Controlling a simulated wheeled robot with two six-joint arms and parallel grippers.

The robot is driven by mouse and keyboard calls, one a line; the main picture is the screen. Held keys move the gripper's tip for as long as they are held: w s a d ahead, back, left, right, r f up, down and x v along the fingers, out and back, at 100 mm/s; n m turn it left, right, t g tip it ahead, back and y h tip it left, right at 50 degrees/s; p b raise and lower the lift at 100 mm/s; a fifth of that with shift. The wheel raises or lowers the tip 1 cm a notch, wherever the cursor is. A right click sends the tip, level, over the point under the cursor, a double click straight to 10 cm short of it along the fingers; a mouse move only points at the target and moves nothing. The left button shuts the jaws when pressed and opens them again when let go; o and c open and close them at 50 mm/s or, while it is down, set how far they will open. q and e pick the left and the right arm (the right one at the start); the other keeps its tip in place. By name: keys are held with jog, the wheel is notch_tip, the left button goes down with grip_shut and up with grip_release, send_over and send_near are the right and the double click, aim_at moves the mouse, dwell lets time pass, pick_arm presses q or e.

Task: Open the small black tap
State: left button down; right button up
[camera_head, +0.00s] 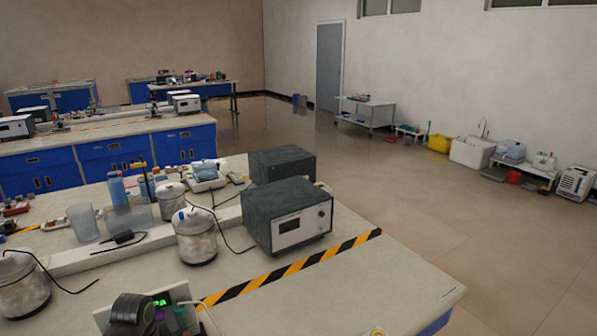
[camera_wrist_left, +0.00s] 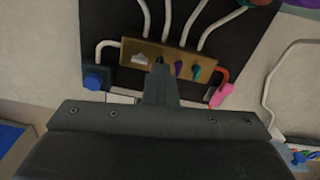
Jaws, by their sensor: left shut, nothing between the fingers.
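In the left wrist view a brass manifold block (camera_wrist_left: 185,61) is fixed on a black panel (camera_wrist_left: 118,18), with several pale tubes rising from it. Small taps sit along its front: a whitish one (camera_wrist_left: 139,58), a purple one (camera_wrist_left: 179,68) and a teal one (camera_wrist_left: 196,72). A small dark shape (camera_wrist_left: 160,60), perhaps the black tap, shows at the tip of my left gripper (camera_wrist_left: 160,70), which mostly covers that spot. My left gripper is shut with nothing held; I cannot tell whether it touches the tap. My right gripper is not in view.
A blue knob (camera_wrist_left: 93,81) is left of the block and a pink fitting (camera_wrist_left: 220,95) right of it. In the head view, a bench with grey instruments (camera_head: 288,215) and metal canisters (camera_head: 196,238) stands in front; open floor (camera_head: 440,205) lies right.

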pick_arm(q)
jog(key=n+p, duration=0.1)
jog(key=n, duration=0.2)
jog(key=shift+r, duration=0.2)
jog(key=shift+f+n+p, duration=0.15)
jog(key=shift+n+p, duration=0.2)
jog(key=shift+n, duration=0.65)
jog(key=shift+n+p, duration=0.45)
jog(key=shift+n, duration=0.25)
jog(key=n+p, duration=0.1)
jog(key=n, duration=0.2)
jog(key=shift+n+p, duration=0.55)
jog(key=shift+n, duration=0.55)
